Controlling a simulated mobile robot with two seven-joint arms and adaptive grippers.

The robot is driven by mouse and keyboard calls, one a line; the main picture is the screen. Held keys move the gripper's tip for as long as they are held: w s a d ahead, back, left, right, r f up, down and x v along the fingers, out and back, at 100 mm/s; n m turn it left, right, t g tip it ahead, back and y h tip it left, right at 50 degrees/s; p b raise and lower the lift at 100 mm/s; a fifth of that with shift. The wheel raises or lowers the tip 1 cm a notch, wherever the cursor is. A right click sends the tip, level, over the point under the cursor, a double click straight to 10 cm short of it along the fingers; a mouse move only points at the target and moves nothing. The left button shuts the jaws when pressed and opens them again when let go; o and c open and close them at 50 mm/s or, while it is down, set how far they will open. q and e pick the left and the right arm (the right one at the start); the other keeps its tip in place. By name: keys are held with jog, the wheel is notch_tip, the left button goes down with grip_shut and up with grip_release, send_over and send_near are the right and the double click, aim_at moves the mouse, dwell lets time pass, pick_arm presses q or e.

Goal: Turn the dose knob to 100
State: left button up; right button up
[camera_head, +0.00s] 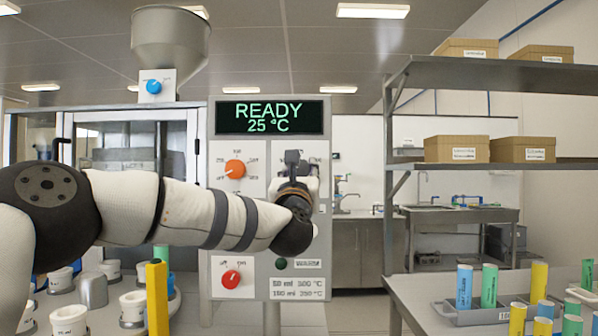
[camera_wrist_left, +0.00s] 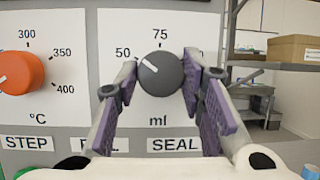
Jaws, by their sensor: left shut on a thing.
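The dose knob (camera_wrist_left: 160,76) is a dark grey round dial marked "ml" in the left wrist view. Its white pointer aims up and left, roughly at the 50 mark; 75 stands above the knob. The 100 label is not visible, with a finger over the area right of the knob. My left gripper (camera_head: 296,160) is at the machine panel (camera_head: 263,145), its fingers shut on the knob's left and right sides. In the head view my gripper and wrist hide the knob. My right gripper is not in view.
An orange temperature knob (camera_head: 235,169) is left of the gripper, and a red knob (camera_head: 231,278) is lower on the panel. The display (camera_head: 269,117) reads READY 25 °C. A shelf rack (camera_head: 490,75) and a table with colored tubes (camera_head: 489,285) stand at right.

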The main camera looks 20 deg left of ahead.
pick_arm(q)
jog(key=m+h, duration=0.1)
jog(key=m, duration=0.1)
jog(key=m+h, duration=0.1)
jog(key=shift+s+a+r+m, duration=0.1)
jog(key=shift+r+m, duration=0.05)
jog(key=shift+m, duration=0.25)
jog(key=m+h, duration=0.1)
jog(key=m, duration=0.2)
jog(key=shift+m+h+p, duration=0.4)
jog(key=m+g+h, duration=0.1)
jog(key=m, duration=0.2)
jog(key=shift+a+h, duration=0.1)
jog(key=shift+h, duration=0.2)
jog(key=m+g+h, duration=0.1)
jog(key=m, duration=0.4)
jog(key=shift+m, duration=0.3)
jog(key=m+g, duration=0.2)
jog(key=m, duration=0.2)
jog(key=shift+r, duration=0.2)
jog(key=m+g, duration=0.1)
jog(key=m, duration=0.1)
jog(key=m+g, duration=0.1)
jog(key=m, duration=0.1)
jog(key=shift+r+m+y, duration=0.2)
jog(key=shift+m+y, duration=0.1)
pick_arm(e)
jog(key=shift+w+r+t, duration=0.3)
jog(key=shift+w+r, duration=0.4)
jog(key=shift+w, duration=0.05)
